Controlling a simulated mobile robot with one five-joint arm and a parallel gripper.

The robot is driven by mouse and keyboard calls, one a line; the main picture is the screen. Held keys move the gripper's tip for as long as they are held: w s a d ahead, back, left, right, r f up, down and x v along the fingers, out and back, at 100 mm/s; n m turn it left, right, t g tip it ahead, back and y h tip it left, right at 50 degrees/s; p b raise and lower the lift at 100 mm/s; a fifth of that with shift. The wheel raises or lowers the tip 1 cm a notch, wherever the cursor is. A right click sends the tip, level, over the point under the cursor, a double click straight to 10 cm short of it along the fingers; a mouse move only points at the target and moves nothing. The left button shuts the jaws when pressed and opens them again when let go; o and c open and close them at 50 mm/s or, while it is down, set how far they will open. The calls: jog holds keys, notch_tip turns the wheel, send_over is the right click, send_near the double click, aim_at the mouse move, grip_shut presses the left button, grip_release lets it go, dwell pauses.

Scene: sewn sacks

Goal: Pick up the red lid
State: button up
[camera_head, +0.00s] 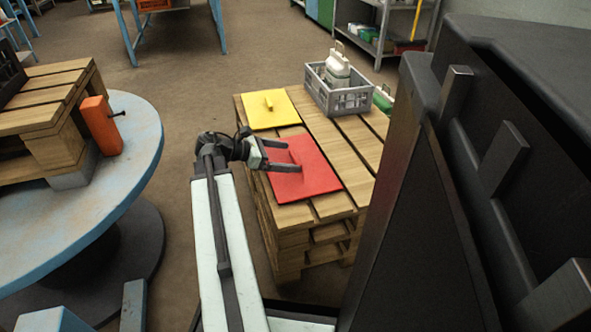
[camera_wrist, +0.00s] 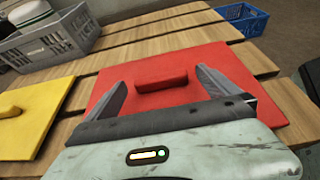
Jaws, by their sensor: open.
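The red lid (camera_head: 318,171) is a flat square plate with a raised bar handle. It lies on the wooden pallet stack (camera_head: 330,208). In the wrist view the red lid (camera_wrist: 232,67) fills the middle, and its handle (camera_wrist: 161,79) shows between my two fingers. My gripper (camera_head: 283,156) is open over the lid's left part, its fingers pointing right on either side of the handle. The gripper (camera_wrist: 160,78) also shows in the wrist view. I cannot tell whether the fingertips touch the lid.
A yellow lid (camera_head: 270,108) lies behind the red one. A grey crate (camera_head: 338,94) holding a white-and-green container stands at the pallet's back. A blue crate (camera_wrist: 243,18) shows in the wrist view. A round blue table (camera_head: 105,190) stands left, and a large dark structure (camera_head: 430,200) stands right.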

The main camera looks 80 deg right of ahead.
jog(key=shift+s+d+f, duration=0.3)
jog(key=shift+s, duration=0.3)
jog(key=c, duration=1.5)
jog(key=shift+o, duration=0.2)
jog(key=shift+r, duration=0.1)
notch_tip(320, 180, up, 10)
jog(key=p, duration=1)
jog(key=shift+r, duration=0.15)
